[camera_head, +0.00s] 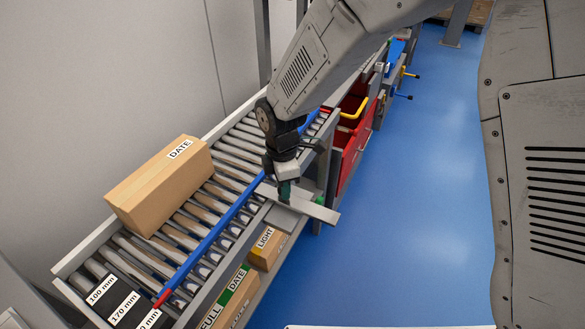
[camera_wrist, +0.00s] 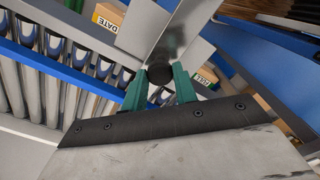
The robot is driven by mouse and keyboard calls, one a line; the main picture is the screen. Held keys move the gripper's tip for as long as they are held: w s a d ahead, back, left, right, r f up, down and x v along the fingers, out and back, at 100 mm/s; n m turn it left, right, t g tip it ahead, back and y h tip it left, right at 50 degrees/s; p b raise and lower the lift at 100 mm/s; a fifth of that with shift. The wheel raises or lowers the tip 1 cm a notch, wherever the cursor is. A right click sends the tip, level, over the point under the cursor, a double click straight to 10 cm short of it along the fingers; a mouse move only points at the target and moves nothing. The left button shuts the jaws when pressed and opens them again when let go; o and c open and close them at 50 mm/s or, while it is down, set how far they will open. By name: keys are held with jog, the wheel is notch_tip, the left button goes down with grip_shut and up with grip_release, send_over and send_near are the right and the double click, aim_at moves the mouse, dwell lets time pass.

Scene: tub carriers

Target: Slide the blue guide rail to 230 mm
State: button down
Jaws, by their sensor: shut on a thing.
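The blue guide rail (camera_head: 215,232) runs lengthwise along the roller conveyor in the head view. Its red near end (camera_head: 162,298) lies beside the black scale plates, closest to the third, whose label is cut off by the picture edge. The rail also shows in the wrist view (camera_wrist: 62,70). My gripper (camera_head: 286,190) is over the conveyor's right edge. In the wrist view its green fingers (camera_wrist: 159,86) are shut on a dark round knob (camera_wrist: 160,73) by a grey metal bracket (camera_wrist: 182,32). How the bracket joins the rail is hidden.
A cardboard box (camera_head: 160,185) marked DATE lies on the rollers left of the rail. Scale plates read 100 mm (camera_head: 101,289) and 170 mm (camera_head: 124,307). Boxes (camera_head: 266,247) stand on a lower shelf. The blue floor (camera_head: 420,220) at right is clear.

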jog(key=shift+d+r, duration=0.1)
jog(key=shift+d, duration=0.25)
jog(key=c, duration=1.1)
grip_release()
jog(key=shift+s, duration=0.1)
notch_tip(320, 180, up, 8)
jog(key=shift+f, duration=0.1)
